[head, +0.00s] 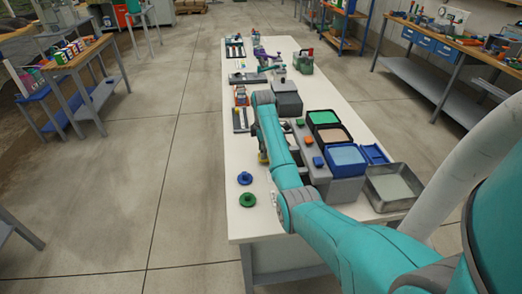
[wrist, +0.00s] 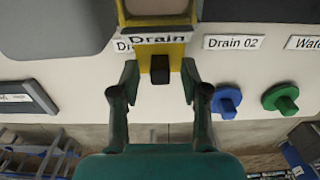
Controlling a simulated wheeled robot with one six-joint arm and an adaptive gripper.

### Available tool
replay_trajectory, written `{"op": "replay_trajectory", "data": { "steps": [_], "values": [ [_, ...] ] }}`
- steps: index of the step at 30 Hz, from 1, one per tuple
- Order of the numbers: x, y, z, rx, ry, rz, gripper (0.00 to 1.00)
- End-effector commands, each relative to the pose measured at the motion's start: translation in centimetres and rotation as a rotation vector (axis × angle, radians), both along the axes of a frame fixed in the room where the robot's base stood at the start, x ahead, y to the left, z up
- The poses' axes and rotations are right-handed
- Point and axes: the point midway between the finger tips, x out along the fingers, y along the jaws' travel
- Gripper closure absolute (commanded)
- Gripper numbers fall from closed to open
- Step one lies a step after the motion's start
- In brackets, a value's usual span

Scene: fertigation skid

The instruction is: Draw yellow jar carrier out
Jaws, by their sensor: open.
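The yellow jar carrier (wrist: 181,50) is at the top middle of the wrist view, with a dark block-like handle (wrist: 160,69) on its near side and a "Drain" label across it. My gripper (wrist: 159,78) is open, with one finger on each side of the handle and a visible gap on both sides. In the head view only a small yellow part of the carrier (head: 262,157) shows beside my arm. The rest of it and my gripper are hidden there by the arm.
A blue knob (head: 245,178) and a green knob (head: 247,200) sit on the white table (head: 245,222) near the carrier. A "Drain 02" label (wrist: 233,42) is right of it. Open coloured bins and a metal tray (head: 394,186) stand right of my arm.

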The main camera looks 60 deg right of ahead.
Motion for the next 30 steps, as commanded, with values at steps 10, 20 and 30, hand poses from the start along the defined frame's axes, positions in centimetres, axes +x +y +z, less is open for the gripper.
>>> {"op": "replay_trajectory", "data": {
  "steps": [10,20,30],
  "values": [
    [0.0,0.0,0.0,0.0,0.0,0.0,1.0],
    [0.9,-1.0,0.1,0.001,0.001,0.0,1.0],
    [3.4,-3.9,0.0,0.002,0.001,0.0,1.0]
  ]
}}
